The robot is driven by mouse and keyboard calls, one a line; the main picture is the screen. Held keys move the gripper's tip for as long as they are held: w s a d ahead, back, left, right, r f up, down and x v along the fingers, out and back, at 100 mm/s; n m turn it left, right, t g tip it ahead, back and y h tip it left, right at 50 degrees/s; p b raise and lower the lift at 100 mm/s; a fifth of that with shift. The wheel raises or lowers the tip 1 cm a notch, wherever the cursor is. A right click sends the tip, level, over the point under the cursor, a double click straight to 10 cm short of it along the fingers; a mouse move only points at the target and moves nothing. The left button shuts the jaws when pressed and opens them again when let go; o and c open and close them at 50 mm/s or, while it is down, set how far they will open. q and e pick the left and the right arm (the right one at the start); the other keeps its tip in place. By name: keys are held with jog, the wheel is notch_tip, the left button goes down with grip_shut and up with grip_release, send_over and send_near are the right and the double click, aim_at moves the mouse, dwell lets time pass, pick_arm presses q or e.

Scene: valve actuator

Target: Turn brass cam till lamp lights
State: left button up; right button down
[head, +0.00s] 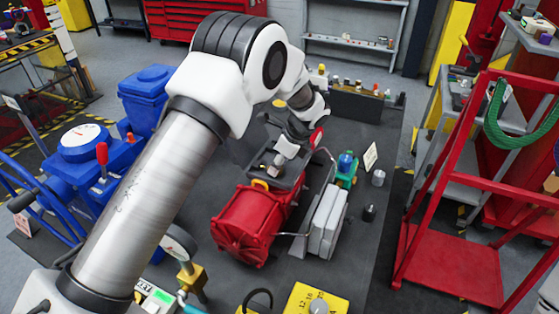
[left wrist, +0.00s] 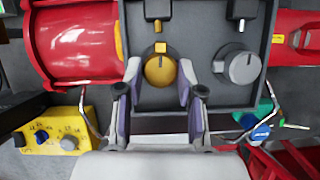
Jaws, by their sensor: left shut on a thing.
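My left gripper (left wrist: 160,82) is shut on the cam, one finger on each side. In the head view the left gripper (head: 276,163) reaches down onto the top of the red actuator (head: 246,222), and the fingers partly hide the cam. I cannot pick out which part is the lamp or whether it is lit. My right gripper is not in view.
A grey round knob (left wrist: 239,67) sits right of the cam on the same panel. A yellow box with knobs (head: 317,300) stands near the bottom. A grey ribbed box (head: 326,222) and a green-and-blue device (head: 346,168) stand right of the actuator. A red cart frame (head: 450,262) stands farther right.

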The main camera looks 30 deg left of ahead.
pick_arm(q)
jog(key=shift+s+f+n, duration=0.1)
jog(key=shift+f+n, duration=0.15)
jog(key=shift+n, duration=0.25)
jog(key=o, duration=1.1)
jog(key=shift+a, duration=0.15)
jog(key=shift+o, duration=0.2)
jog(key=shift+a, duration=0.15)
jog(key=shift+r, duration=0.15)
jog(key=v, duration=1.2)
jog(key=shift+w, duration=0.25)
jog(key=shift+s, duration=0.1)
